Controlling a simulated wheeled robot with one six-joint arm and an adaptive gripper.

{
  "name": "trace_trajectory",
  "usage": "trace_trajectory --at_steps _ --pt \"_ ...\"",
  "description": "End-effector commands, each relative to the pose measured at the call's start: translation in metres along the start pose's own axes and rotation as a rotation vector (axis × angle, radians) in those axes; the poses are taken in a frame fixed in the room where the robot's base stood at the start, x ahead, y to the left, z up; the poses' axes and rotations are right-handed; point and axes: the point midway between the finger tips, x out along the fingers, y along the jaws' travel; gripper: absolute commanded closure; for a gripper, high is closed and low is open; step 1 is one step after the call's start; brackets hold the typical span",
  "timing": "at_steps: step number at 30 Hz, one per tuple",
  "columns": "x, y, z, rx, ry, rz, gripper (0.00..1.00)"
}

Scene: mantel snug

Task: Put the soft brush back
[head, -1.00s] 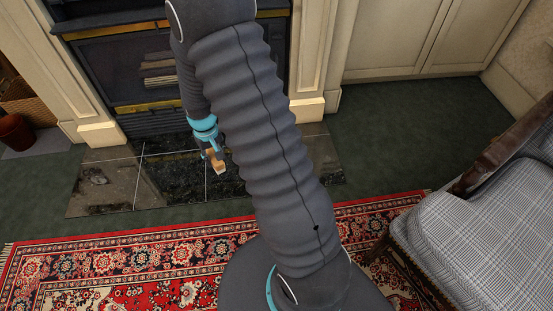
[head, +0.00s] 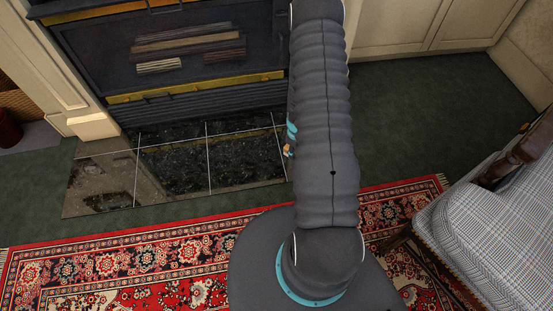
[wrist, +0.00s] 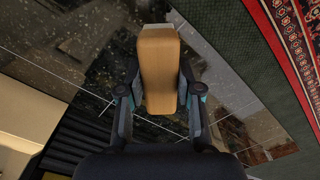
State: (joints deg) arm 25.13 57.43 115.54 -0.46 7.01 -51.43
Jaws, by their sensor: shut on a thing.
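My gripper (wrist: 160,90) is shut on a wooden block-like thing, which I take to be the soft brush (wrist: 160,62), in the wrist view. Its pale wood back faces the camera, and no bristles show. The fingers press on its left and right sides. It is held above the dark stone hearth (wrist: 82,75). In the head view my arm hides most of the gripper; only a bit of teal and a small tan patch of the brush (head: 288,151) show at the arm's left edge, over the hearth (head: 170,165).
The fireplace (head: 200,60) with logs behind its front stands at the back. A red patterned rug (head: 130,270) lies in front of the hearth. A checked armchair (head: 480,220) stands at the right. Green carpet (head: 420,130) is clear between the chair and the pale cabinets (head: 430,25).

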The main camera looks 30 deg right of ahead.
Motion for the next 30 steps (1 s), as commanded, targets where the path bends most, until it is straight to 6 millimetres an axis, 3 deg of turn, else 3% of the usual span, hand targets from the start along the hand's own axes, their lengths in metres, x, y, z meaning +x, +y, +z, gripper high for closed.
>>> trace_trajectory --at_steps 5,21,30 --pt "0.019 0.005 0.009 -0.037 0.000 0.000 1.00" --pt "0.076 0.018 -0.086 -0.041 0.001 0.001 1.00" --pt "0.090 0.020 -0.102 -0.038 0.000 0.000 1.00"
